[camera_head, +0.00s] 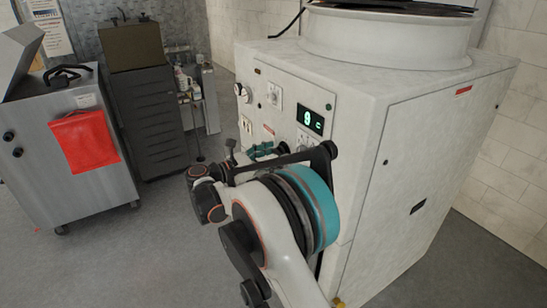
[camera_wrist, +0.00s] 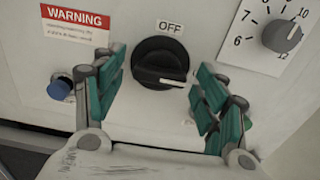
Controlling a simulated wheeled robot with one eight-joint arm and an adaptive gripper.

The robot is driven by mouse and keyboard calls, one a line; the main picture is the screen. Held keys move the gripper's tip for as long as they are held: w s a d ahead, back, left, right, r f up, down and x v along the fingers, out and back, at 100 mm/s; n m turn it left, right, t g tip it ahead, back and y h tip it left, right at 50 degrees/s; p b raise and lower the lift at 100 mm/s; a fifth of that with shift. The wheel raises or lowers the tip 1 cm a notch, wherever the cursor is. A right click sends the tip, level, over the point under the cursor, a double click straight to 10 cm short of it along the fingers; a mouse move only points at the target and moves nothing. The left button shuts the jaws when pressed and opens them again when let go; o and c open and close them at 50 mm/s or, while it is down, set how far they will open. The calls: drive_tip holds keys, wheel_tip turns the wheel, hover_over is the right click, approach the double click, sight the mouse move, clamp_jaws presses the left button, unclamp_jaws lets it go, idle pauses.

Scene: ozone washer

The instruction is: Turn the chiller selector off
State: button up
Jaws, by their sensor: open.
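The chiller selector (camera_wrist: 158,58) is a round black knob on the white panel in the wrist view. An OFF label (camera_wrist: 171,27) sits just above it. The knob's white pointer mark lies toward the lower right, away from the OFF label. My gripper (camera_wrist: 160,82) is open, with one teal-padded finger to the left of the knob and one to the right. The fingers appear apart from it; their exact depth relative to the knob is hard to tell. In the head view my gripper (camera_head: 262,150) is close to the machine's front panel, and my arm blocks the lower panel.
A dial with a grey knob (camera_wrist: 282,36) is right of the selector. A blue button (camera_wrist: 59,89) and a red warning label (camera_wrist: 75,25) are at left. The white machine (camera_head: 415,150) has a lit display (camera_head: 311,120). A grey cart (camera_head: 70,190) stands left; floor between is open.

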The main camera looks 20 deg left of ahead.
drive_tip(key=c, duration=1.1)
drive_tip(key=shift+o, duration=0.2)
drive_tip(key=shift+n, duration=0.4)
drive_tip(key=n, duration=0.3)
drive_tip(key=shift+n, duration=0.4)
drive_tip(key=n, duration=0.4)
drive_tip(key=shift+n, duration=0.3)
drive_tip(key=n, duration=0.4)
drive_tip(key=shift+n, duration=2.5)
